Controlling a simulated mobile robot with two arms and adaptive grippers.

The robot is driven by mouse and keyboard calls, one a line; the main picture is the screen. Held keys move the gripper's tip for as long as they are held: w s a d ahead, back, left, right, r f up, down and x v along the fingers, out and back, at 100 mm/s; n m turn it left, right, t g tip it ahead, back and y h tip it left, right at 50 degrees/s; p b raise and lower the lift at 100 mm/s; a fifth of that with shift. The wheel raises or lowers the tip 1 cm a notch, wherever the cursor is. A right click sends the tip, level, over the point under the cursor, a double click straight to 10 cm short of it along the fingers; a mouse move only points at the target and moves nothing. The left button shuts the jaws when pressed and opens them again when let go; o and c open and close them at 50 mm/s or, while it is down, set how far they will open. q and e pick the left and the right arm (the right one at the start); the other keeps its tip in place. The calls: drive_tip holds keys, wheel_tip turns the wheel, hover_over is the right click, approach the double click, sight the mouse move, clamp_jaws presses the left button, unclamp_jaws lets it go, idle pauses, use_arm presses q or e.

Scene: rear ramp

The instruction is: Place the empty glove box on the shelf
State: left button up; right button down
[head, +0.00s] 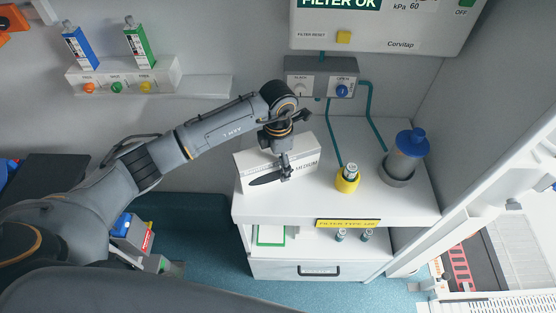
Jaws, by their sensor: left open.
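A white box lettered "MEDIUM" (248,163), which looks like the glove box, stands on the left part of the white cabinet top (315,205). A dark shape shows on its front face. My left gripper (286,176) is open, pointing down at the box, and its fingers overlap the box's right half. I cannot tell whether the fingers touch it or straddle it. The inside of the box is not visible. A white wall shelf (208,86) is at the upper left, its right part bare. My right gripper is not in view.
A yellow-based cylinder (347,180) and a blue-lidded canister (406,156) stand right of the box. The wall shelf's left part bears a unit with coloured knobs (120,80), with blue and green cartons above.

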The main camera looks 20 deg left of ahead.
use_arm(q)
drive_tip(key=shift+r, duration=0.2)
wheel_tip(320, 180, up, 11)
drive_tip(key=b, duration=0.3)
drive_tip(key=shift+f, duration=0.2)
drive_tip(key=shift+r, duration=0.65)
drive_tip(key=shift+f, duration=0.1)
